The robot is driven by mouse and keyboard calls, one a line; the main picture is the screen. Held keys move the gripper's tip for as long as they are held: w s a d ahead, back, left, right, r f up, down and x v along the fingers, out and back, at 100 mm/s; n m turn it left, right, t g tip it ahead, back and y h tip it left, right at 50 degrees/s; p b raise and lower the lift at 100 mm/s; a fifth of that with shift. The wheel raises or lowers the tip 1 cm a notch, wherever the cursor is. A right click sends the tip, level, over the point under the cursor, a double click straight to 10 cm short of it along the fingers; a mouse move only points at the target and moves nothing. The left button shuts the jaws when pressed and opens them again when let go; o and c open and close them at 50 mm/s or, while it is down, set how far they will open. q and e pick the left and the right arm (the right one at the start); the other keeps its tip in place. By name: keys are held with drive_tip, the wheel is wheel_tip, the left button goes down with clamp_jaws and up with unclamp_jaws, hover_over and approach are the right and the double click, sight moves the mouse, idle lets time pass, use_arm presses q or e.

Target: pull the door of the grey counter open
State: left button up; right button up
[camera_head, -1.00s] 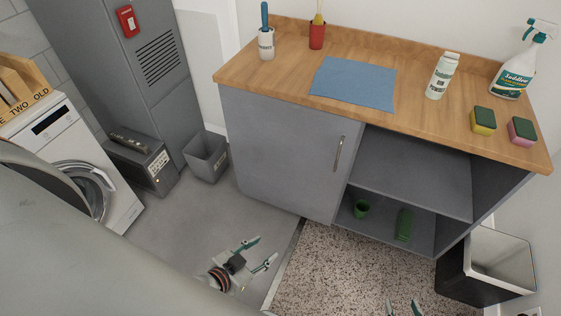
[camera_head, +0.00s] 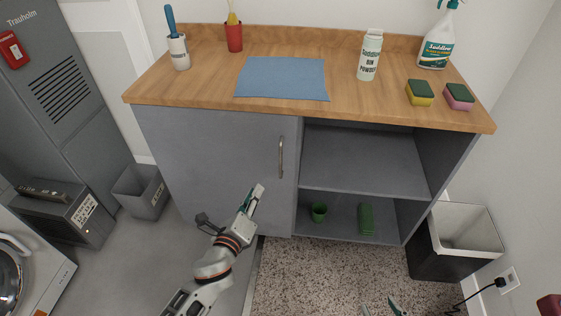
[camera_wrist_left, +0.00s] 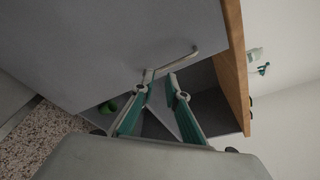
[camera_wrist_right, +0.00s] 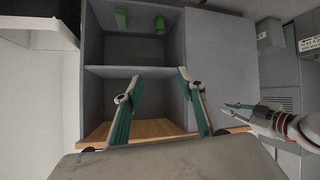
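The grey counter's door (camera_head: 215,160) is shut, on the left half of the counter under the wooden top (camera_head: 290,98). Its vertical bar handle (camera_head: 281,157) is near the door's right edge. My left gripper (camera_head: 255,201) is in front of the door, below and left of the handle. In the left wrist view my left gripper (camera_wrist_left: 158,87) is open, and the handle (camera_wrist_left: 175,65) shows just beyond its fingertips; I cannot tell whether they touch. My right gripper (camera_wrist_right: 152,78) is open and empty, facing the open shelves; only its fingertips show low in the head view (camera_head: 384,307).
On the open shelves are a green cup (camera_head: 318,211) and a green block (camera_head: 366,217). A black and white bin (camera_head: 462,240) stands at right, a grey bin (camera_head: 142,192) at left. A blue cloth (camera_head: 283,78), bottles and sponges are on the counter top.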

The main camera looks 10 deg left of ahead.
sight(280, 158)
use_arm(q)
drive_tip(key=w+d+m+b, duration=0.1)
drive_tip(key=w+m, duration=0.2)
drive_tip(key=w, duration=0.1)
drive_tip(key=w+d+m+t+b, duration=0.1)
drive_tip(key=w+d+m, duration=0.1)
drive_tip(key=w+m, duration=0.2)
drive_tip(key=w+d+r+m+h+b, duration=0.1)
drive_tip(key=w+d+m, duration=0.1)
drive_tip(key=w, duration=0.4)
drive_tip(key=shift+m+t+b, duration=0.3)
drive_tip(key=shift+m+b, duration=0.05)
drive_tip(key=shift+m, duration=0.35)
drive_tip(key=shift+w+d, duration=0.15)
drive_tip(key=shift+w, duration=0.25)
drive_tip(key=shift+w+r, duration=0.15)
drive_tip(key=shift+w, duration=0.05)
clamp_jaws()
use_arm(e)
drive_tip(key=f, duration=0.1)
drive_tip(key=s+f, duration=0.1)
drive_tip(key=f, duration=0.1)
drive_tip(key=shift+a+f, duration=0.2)
drive_tip(key=shift+f, duration=0.05)
drive_tip(key=shift+g, duration=0.3)
